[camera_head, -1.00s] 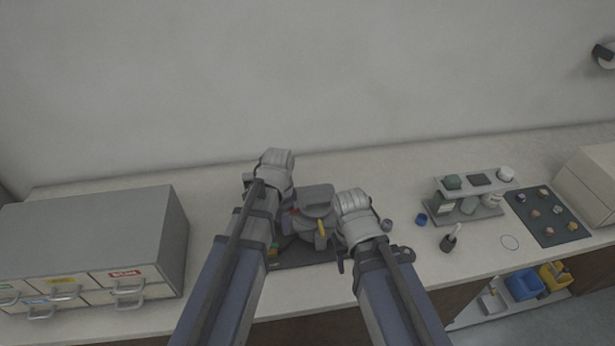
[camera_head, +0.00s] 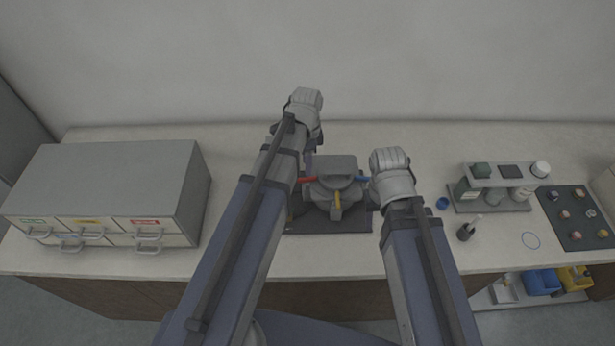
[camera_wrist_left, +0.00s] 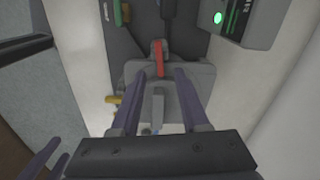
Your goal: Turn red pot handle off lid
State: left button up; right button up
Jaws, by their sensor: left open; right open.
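The grey pot (camera_head: 333,168) with its lid stands on a dark mat at the middle of the counter. The red handle (camera_head: 307,180) sticks out on the pot's left side. My left gripper (camera_head: 311,155) is over the pot's left rear, near that handle. In the left wrist view, the open fingers (camera_wrist_left: 159,76) point at the red handle (camera_wrist_left: 159,60), which lies between and just beyond their tips. No grip on it shows. My right gripper (camera_head: 376,194) is at the pot's right, near the blue handle (camera_head: 362,179), open; its fingers are mostly hidden by the arm.
A yellow handle (camera_head: 337,200) is at the pot's front. A grey drawer cabinet (camera_head: 115,175) stands at the left. At the right are a bottle rack (camera_head: 490,195), a small dark jar with a brush (camera_head: 465,231) and a dark sample tray (camera_head: 578,222). A wall is behind.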

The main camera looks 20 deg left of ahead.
aim_at(307, 178)
pick_arm(q)
notch_tip(307, 178, down, 6)
jog(key=b, duration=0.5)
jog(key=shift+f, duration=0.1)
jog(key=shift+c, duration=0.2)
grip_shut()
